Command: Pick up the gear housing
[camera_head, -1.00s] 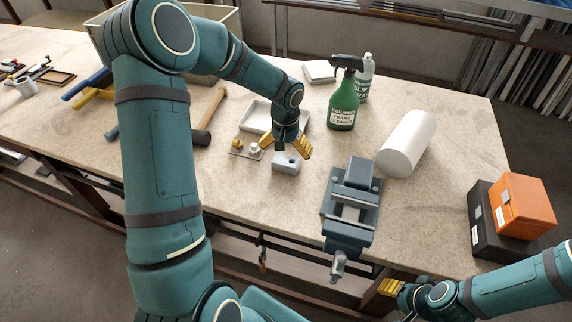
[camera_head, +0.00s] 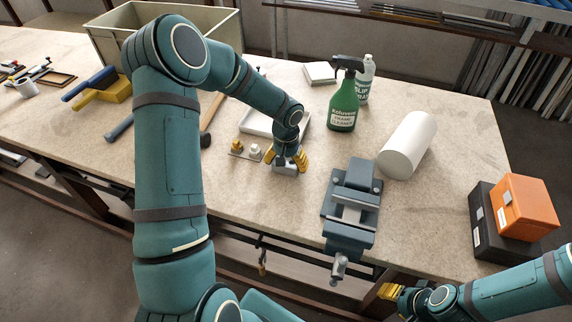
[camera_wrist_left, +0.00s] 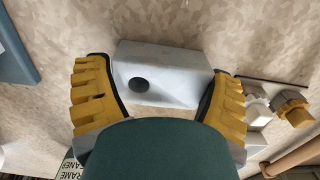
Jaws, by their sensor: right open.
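The gear housing is a small light-grey block (camera_head: 285,170) on the workbench, left of the vise. In the left wrist view the housing (camera_wrist_left: 165,72) shows a round dark hole in its face. My left gripper (camera_head: 287,160) is down over it, with one yellow finger on each side. In the left wrist view the fingers of my left gripper (camera_wrist_left: 160,90) are spread, with narrow gaps between the fingertips and the block. My right gripper (camera_head: 390,291) is open and empty, low in the head view at the bench's front edge.
A plate with small fittings (camera_head: 246,151) lies close left of the housing, with a white tray (camera_head: 258,122) behind. The vise (camera_head: 350,205) stands to the right. A green spray bottle (camera_head: 343,105), a white cylinder (camera_head: 407,146) and an orange box (camera_head: 524,207) are further right.

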